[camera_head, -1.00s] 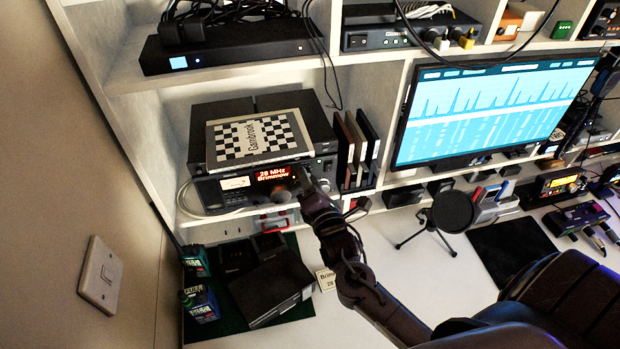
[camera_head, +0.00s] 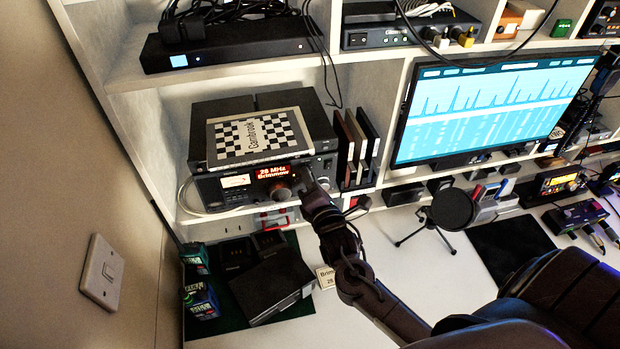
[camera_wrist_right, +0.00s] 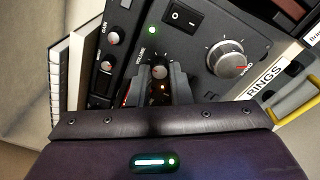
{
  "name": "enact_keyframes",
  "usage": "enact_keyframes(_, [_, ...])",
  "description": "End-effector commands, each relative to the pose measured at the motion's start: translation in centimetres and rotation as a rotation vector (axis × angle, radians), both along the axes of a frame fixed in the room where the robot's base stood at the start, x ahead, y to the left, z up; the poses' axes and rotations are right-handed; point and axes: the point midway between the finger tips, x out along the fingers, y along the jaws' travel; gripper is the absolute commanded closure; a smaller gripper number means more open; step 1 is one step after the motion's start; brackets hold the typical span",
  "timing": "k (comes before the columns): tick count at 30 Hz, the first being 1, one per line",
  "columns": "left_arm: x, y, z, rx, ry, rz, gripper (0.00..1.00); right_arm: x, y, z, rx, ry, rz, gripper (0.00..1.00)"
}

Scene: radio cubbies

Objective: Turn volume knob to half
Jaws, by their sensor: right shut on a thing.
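The radio (camera_head: 235,195) with the red "28 MHz Brimmow" display (camera_head: 275,171) sits in the left cubby under a checkered book (camera_head: 250,135). My right gripper (camera_head: 309,182) is at the right end of its front face. In the right wrist view the volume knob (camera_wrist_right: 160,71), beside the "VOLUME" label and white tick marks, is between the fingertips of my right gripper (camera_wrist_right: 162,76), which is shut on it. The knob's pointer is too small to read. My left gripper is out of view.
In the wrist view a large silver knob (camera_wrist_right: 228,58) and a black rocker switch (camera_wrist_right: 184,17) are near the gripper. Upright books (camera_head: 358,150) stand right of the radio. A light switch (camera_head: 101,272) is on the left wall.

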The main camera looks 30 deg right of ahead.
Motion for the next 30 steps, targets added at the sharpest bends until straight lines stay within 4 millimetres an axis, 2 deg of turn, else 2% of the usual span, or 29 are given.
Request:
enact_keyframes(8, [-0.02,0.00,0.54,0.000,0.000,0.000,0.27,-0.03,-0.02,-0.05,0.195,-0.048,-0.002,1.00])
enact_keyframes(30, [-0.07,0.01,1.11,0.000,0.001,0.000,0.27,-0.04,0.07,-0.31,0.876,-0.224,-0.004,1.00])
